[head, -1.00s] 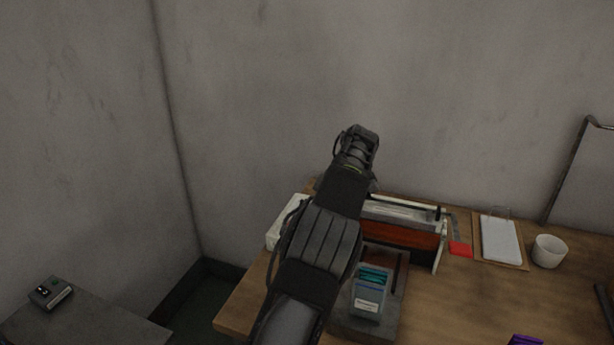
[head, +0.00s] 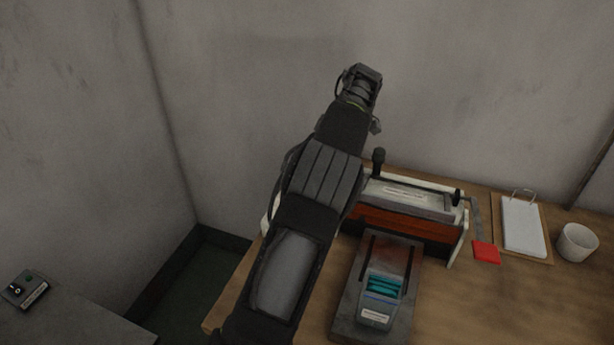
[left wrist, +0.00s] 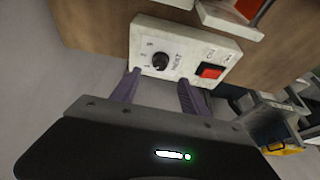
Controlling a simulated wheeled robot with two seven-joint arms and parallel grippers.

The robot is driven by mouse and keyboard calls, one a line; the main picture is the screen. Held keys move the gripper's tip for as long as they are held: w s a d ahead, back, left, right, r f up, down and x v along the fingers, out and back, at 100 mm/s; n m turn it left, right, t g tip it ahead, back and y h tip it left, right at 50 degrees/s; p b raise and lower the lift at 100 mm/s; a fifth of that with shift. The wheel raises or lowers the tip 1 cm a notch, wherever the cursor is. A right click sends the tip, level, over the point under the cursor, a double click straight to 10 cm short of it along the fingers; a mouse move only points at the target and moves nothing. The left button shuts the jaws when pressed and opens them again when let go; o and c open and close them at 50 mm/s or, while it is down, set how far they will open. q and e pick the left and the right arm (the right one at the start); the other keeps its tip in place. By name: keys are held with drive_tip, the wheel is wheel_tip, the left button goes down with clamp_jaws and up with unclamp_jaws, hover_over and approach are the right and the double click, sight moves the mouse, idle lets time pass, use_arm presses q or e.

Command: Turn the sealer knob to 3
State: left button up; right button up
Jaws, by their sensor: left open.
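The sealer knob (left wrist: 160,61) is a round black dial on a white control panel (left wrist: 144,38) marked HEAT, in the left wrist view. Small numbers stand beside it; its pointer is too small to read surely. My left gripper (left wrist: 159,77) is open, its two purple-grey fingers on either side of the knob's near side, apart from it as far as I can tell. In the head view the sealer (head: 400,222) is an orange and white unit on the table. My left arm covers its left end; the knob and my fingertips are hidden there. My right gripper is not in view.
A red switch (left wrist: 211,72) sits beside the knob on the same panel. A grey stand with a teal-filled packet (head: 380,298) is in front of the sealer. A red tag (head: 486,252), notepad (head: 523,226) and white cup (head: 577,242) are at the right. Walls stand close behind.

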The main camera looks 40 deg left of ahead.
use_arm(q)
drive_tip(key=shift+a+f+b, duration=0.2)
drive_tip(key=shift+f+b, duration=0.3)
drive_tip(key=b+x, duration=0.2)
drive_tip(key=x, duration=0.2)
drive_tip(key=shift+f+b, duration=0.25)
drive_tip(key=shift+b, duration=0.15)
drive_tip(key=shift+s+a+f, duration=0.1)
drive_tip(key=shift+a+f, duration=0.15)
drive_tip(key=shift+f, duration=0.1)
drive_tip(key=shift+x, duration=0.75)
drive_tip(key=shift+c, duration=0.4)
clamp_jaws()
